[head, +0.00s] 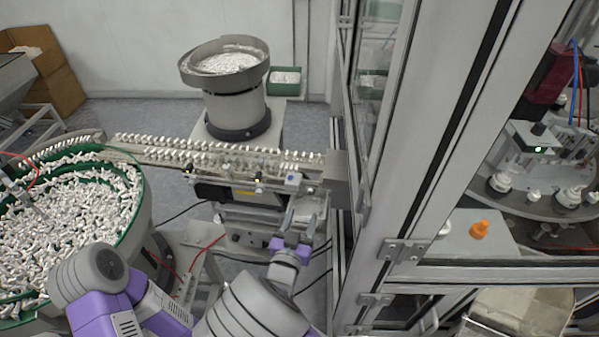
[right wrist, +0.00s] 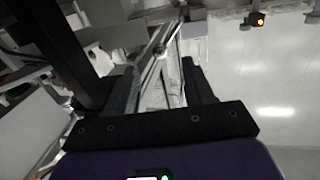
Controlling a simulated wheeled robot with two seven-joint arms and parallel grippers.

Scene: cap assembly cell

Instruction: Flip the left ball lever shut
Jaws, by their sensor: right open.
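My right gripper (head: 298,232) is open and empty in the head view, pointing up towards the front of the feed rail. Its fingers also show apart in the right wrist view (right wrist: 162,88), with nothing clasped between them. Small fittings sit along the front of the rail (head: 240,166), and one near its right end (head: 293,180) is just above my gripper. The left ball lever is too small to tell apart from these fittings, so its position is unclear. My left gripper is not in view.
A bowl feeder of white parts (head: 137,200) stands at the left. A second bowl feeder (head: 262,52) stands behind the rail. The machine's metal frame post (head: 400,150) rises close to the right of my gripper. An orange cap (head: 480,229) stands inside the machine.

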